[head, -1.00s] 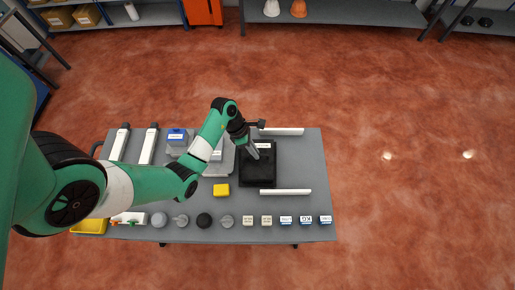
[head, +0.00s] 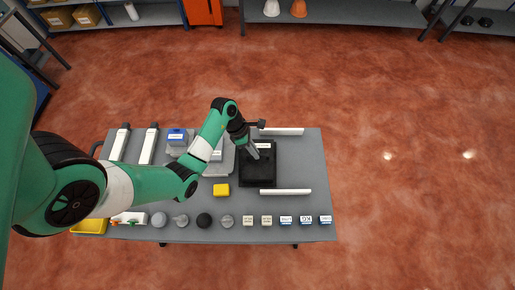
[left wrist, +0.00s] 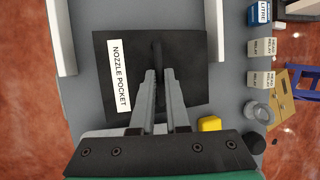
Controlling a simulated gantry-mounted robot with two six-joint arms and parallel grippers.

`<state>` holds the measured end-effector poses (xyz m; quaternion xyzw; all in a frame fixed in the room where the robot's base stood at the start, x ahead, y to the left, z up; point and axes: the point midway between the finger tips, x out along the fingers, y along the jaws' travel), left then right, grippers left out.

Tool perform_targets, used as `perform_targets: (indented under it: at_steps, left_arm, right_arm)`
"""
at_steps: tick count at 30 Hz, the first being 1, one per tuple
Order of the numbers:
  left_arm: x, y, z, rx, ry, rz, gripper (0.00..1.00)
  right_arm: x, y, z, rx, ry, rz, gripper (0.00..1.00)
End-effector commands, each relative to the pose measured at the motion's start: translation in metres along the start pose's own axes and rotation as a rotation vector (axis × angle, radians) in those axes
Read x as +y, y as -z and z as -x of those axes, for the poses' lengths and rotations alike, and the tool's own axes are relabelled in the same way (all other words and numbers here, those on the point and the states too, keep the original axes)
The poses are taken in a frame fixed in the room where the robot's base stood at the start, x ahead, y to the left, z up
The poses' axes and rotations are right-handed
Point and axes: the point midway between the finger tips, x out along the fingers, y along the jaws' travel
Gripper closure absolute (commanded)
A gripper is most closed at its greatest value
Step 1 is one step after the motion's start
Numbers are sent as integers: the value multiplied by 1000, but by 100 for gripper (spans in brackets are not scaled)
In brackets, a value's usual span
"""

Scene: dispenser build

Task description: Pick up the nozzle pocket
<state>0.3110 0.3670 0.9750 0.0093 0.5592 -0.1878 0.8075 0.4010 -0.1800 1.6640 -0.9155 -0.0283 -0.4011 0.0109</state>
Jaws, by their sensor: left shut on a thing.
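The nozzle pocket (head: 257,181) is a black, square, flat block on the grey table in the head view. In the left wrist view the nozzle pocket (left wrist: 185,52) shows its white "NOZZLE POCKET" label and a dark upright ridge in its middle. My left gripper (head: 256,155) is over the pocket in the head view. In the left wrist view my left gripper (left wrist: 158,72) has its fingers close together on the ridge, shut on it. The pocket looks to be resting on the table. My right gripper is not in view.
White bars (head: 285,192) lie in front of and behind the pocket. A yellow block (head: 221,190) is to its left. Several small labelled blocks and grey round parts (head: 227,221) line the front edge. A blue-topped part (head: 177,134) stands at the back left.

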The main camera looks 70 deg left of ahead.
Motion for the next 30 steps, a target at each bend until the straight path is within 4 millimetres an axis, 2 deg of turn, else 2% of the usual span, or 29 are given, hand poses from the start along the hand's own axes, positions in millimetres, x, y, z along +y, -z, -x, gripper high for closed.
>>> perform_targets:
  at_steps: [11,14,18,23,26,30]
  left_arm:
    - [0,-2,4,-2,-1,-1,100]
    - [-2,-6,12,-3,-3,-2,100]
    - [-6,-15,32,-4,-3,-3,100]
    - [-40,-15,64,-3,-3,-4,100]
    - [-70,-20,98,-2,1,-2,100]
    - [-110,-5,104,0,3,-1,100]
  right_arm:
    - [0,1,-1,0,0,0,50]
    - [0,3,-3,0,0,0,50]
    - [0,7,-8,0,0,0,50]
    - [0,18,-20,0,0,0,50]
    - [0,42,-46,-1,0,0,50]
    - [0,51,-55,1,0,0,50]
